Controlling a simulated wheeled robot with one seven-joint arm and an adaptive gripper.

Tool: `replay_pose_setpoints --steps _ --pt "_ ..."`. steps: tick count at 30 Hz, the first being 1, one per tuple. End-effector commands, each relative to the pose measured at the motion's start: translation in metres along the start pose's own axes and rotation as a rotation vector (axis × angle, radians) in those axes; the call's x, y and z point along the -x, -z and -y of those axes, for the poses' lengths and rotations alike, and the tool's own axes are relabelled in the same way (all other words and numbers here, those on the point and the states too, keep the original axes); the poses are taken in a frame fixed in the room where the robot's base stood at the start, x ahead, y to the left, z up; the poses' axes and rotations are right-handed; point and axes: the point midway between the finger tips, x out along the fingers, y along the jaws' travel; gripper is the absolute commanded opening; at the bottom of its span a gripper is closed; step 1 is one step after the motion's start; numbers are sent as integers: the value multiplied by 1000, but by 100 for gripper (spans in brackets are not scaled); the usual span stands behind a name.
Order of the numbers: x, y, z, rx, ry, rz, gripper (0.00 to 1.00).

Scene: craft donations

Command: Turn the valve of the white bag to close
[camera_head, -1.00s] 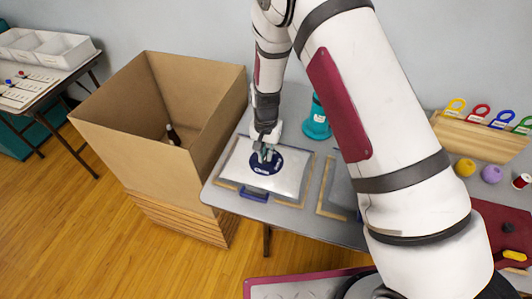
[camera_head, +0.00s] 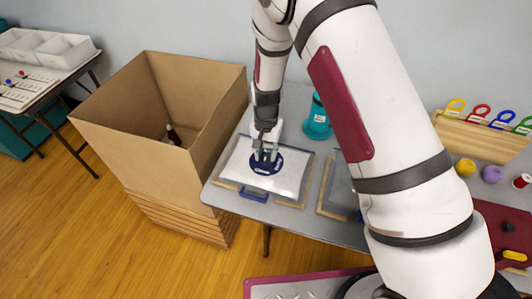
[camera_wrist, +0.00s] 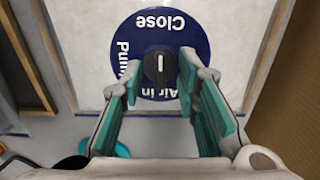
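The white bag (camera_head: 290,181) lies flat on the grey table. A round dark blue valve plate (camera_head: 277,167) is on top of it. My gripper (camera_wrist: 161,77) is open over the plate, with a fingertip on each side of the knob. Contact with the knob cannot be told.
A tall open cardboard box (camera_head: 120,138) with a dark bottle (camera_head: 173,134) inside stands left of the table. A teal container (camera_head: 317,122) is behind and right of the bag. An outlined area (camera_head: 338,190) right of the bag looks empty.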

Motion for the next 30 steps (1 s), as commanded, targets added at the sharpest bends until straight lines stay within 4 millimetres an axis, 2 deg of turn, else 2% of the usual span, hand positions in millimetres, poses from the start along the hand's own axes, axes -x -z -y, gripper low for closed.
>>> replay_pose_setpoints --steps 15,21,30 --pt "95 0 1 0 2 -2 29" --pt "111 0 0 0 0 0 29" --pt "114 0 0 0 0 0 29"
